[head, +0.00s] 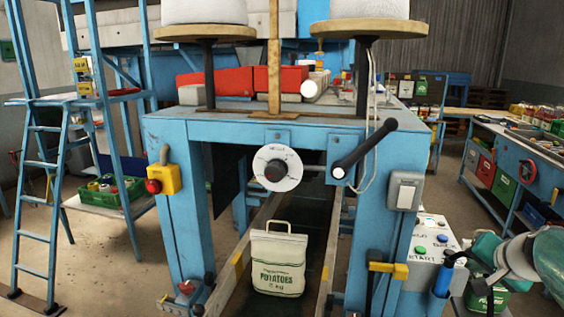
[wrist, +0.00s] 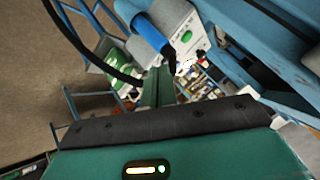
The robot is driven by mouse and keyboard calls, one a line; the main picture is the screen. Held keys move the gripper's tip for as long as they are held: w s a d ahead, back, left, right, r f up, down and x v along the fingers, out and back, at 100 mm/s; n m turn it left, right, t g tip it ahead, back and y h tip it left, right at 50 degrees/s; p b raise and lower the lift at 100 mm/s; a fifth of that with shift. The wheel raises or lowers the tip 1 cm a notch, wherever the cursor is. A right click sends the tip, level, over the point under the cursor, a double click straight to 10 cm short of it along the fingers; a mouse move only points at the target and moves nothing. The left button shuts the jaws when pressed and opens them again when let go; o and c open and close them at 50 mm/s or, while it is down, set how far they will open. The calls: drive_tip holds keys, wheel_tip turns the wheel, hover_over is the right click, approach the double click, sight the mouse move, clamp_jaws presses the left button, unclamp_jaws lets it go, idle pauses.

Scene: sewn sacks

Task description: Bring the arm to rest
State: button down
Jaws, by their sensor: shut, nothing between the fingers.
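My arm (head: 530,262), green and pale grey, reaches in from the right edge of the head view, low beside the control box (head: 432,250). In the wrist view my gripper (wrist: 162,72) shows as narrow green fingers, closed together beyond a dark bar, with nothing between them. A blue cylinder with a black end (wrist: 148,32) stands close to the fingers in that view; I cannot tell whether they touch. The fingers are hard to make out in the head view.
A blue frame (head: 240,128) with a dial (head: 277,167) and black crank (head: 364,148) stands ahead. A cream potato sack (head: 279,262) stands upright in the channel beneath it. A blue ladder (head: 38,190) is left, a workbench (head: 500,165) right. Floor shows at left.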

drive_tip(key=s+a+n+g+y, duration=0.1)
drive_tip(key=s+a+n+y, duration=0.2)
drive_tip(key=a, duration=1.2)
drive_tip(key=s+a+f+n+g+h, duration=0.2)
drive_tip(key=s+a+f+n, duration=0.2)
drive_tip(key=s+a+n, duration=0.3)
drive_tip(key=s+a, duration=0.5)
drive_tip(key=shift+a, duration=0.15)
drive_tip(key=shift+w+r, duration=0.1)
idle(0.7)
